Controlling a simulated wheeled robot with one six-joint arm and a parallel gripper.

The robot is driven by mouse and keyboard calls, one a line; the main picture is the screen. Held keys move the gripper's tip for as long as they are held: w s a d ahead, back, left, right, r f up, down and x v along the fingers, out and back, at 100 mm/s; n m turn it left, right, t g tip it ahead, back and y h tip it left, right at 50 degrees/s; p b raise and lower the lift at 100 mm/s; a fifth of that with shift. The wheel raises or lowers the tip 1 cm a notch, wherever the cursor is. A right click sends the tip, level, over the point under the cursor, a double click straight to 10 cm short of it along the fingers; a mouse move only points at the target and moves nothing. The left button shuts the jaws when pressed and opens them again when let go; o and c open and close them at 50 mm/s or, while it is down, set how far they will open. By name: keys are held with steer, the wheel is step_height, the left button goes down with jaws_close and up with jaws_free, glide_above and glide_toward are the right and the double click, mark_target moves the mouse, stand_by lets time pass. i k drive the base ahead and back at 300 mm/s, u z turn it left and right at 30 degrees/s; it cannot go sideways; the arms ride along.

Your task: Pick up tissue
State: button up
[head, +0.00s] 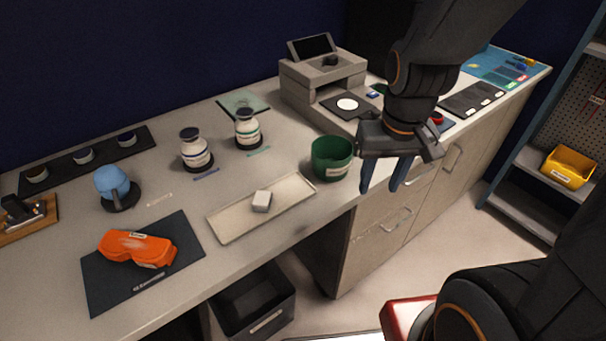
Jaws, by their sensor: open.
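No object is plainly recognisable as a tissue. A small whitish block-like piece (262,201) lies on a shallow beige tray (231,225) near the front edge of the counter; I cannot tell whether it is the tissue. My gripper (381,187) hangs at the right, fingers pointing down, in front of the counter's edge as seen here. It is open, with nothing seen between the fingers. It is to the right of the tray and apart from it.
A green cup (331,158) stands between the tray and my gripper. Two labelled bottles (196,151) (247,130) stand behind the tray. An orange item (137,248) lies on a dark mat (103,288) to the left. A dark bin (254,303) is below the counter.

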mark_target(263, 201)
steer(key=u, duration=2.05)
steer(key=k, duration=1.05)
steer(key=z, duration=1.5)
steer(key=i, duration=0.5)
steer(key=u, duration=0.05)
